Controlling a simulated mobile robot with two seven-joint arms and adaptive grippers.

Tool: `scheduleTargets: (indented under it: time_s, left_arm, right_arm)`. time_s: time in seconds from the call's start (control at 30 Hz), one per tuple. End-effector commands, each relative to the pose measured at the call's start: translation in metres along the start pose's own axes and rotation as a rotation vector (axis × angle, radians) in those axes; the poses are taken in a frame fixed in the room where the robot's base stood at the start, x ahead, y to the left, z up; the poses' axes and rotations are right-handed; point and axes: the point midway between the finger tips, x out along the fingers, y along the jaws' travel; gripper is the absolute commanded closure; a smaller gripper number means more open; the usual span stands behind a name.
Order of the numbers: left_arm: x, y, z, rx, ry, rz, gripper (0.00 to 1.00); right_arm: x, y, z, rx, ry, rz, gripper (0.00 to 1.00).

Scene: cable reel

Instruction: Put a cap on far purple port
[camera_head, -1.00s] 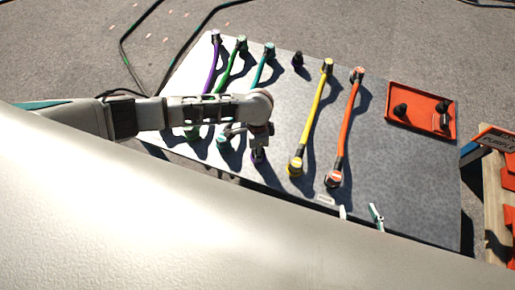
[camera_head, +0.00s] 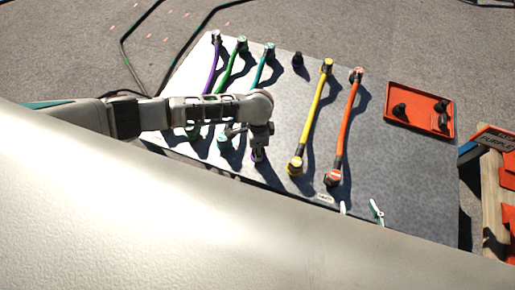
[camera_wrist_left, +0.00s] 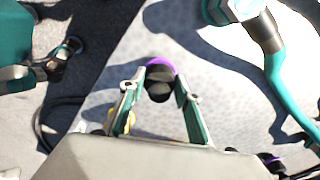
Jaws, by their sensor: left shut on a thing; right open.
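The far purple port (camera_head: 297,60) stands alone at the back of the grey board, with a dark top and no cable. I cannot tell whether that top is a cap. My left gripper (camera_wrist_left: 160,85) is shut on a black cap (camera_wrist_left: 159,90). A purple ring, the near purple port (camera_wrist_left: 160,63), shows around and behind the cap; whether the cap is seated on it is unclear. In the head view the near purple port (camera_head: 257,156) is below my left wrist. My right gripper (camera_head: 360,209) is open and empty at the board's near edge, only its fingertips showing.
An orange tray (camera_head: 420,92) with black caps sits at the board's right. Yellow (camera_head: 313,115) and orange (camera_head: 348,125) cables run right of my left arm; purple (camera_head: 212,68), green (camera_head: 231,70) and teal (camera_head: 263,68) ones lie left. A wooden rack (camera_head: 496,200) stands at the far right.

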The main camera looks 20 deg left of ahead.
Motion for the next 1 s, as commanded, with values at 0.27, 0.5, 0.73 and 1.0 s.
scheduleTargets:
  time_s: [0.27, 0.5, 0.73, 1.0]
  left_arm:
    - [-0.001, 0.000, -0.001, 0.000, 0.002, 0.000, 0.89]
    - [0.001, 0.000, 0.000, 0.000, 0.001, 0.001, 0.89]
    - [0.006, 0.000, 0.000, 0.000, 0.000, 0.001, 0.89]
    - [0.005, 0.000, 0.000, 0.000, 0.000, 0.000, 0.48]
  right_arm:
    - [-0.001, 0.004, -0.011, -0.002, 0.013, 0.006, 0.49]
    - [-0.002, 0.003, -0.007, -0.001, 0.007, 0.004, 0.49]
    - [-0.003, 0.000, 0.002, 0.000, -0.006, 0.000, 0.49]
    - [-0.004, -0.001, 0.003, 0.001, -0.010, -0.001, 0.49]
